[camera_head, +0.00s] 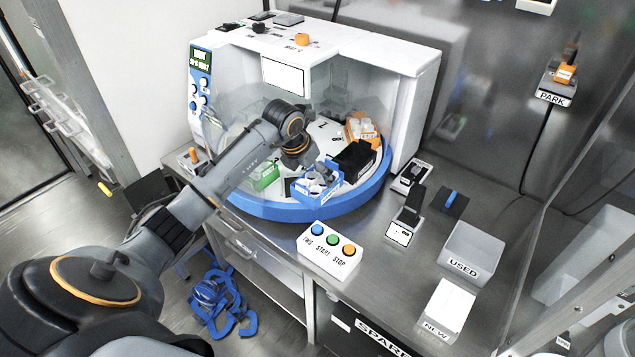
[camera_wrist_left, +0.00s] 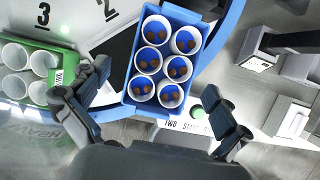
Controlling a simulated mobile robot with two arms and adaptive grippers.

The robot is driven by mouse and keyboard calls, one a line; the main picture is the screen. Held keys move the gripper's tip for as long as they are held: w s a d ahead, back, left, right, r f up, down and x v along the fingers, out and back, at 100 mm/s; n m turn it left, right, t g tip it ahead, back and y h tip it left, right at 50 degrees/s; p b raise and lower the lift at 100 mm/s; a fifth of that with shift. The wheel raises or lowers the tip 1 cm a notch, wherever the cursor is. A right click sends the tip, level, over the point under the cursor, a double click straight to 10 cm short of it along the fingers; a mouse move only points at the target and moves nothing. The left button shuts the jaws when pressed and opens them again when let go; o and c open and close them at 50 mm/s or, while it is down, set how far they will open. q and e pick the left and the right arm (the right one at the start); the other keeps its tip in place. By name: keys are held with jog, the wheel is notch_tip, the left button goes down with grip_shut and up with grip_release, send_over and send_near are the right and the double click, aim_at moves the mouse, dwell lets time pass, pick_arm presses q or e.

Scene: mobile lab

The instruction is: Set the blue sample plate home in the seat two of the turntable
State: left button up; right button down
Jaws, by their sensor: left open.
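The blue sample plate (camera_head: 318,188) holds several white cups and lies at the near edge of the turntable (camera_head: 262,209), close to its blue rim. In the left wrist view the plate (camera_wrist_left: 152,110) shows brown dots inside its cups, and the numeral 2 (camera_wrist_left: 110,9) is left of its far end. I cannot tell whether it sits down in a seat. My left gripper (camera_head: 307,168) is above the plate. In the left wrist view its open fingers (camera_wrist_left: 160,95) are spread on either side of the plate's near end, holding nothing. My right gripper is not in view.
A green holder (camera_head: 265,177), a black holder (camera_head: 353,160) and an orange holder (camera_head: 362,129) stand on the turntable. The white machine housing (camera_head: 415,90) encloses it behind. A button box (camera_head: 329,250) is in front. Bins marked USED (camera_head: 470,250) and NEW (camera_head: 443,311) are right.

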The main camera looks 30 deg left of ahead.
aim_at(317, 179)
pick_arm(q)
jog(key=x, duration=0.2)
jog(key=p+x, duration=0.1)
jog(key=shift+w+d+f, duration=0.2)
jog(key=shift+d+f, duration=0.05)
jog(key=shift+f, duration=0.05)
jog(key=shift+w+f, duration=0.1)
jog(key=shift+f, duration=0.25)
jog(key=shift+c, duration=0.4)
jog(key=c, duration=1.2)
jog(key=shift+r, duration=0.1)
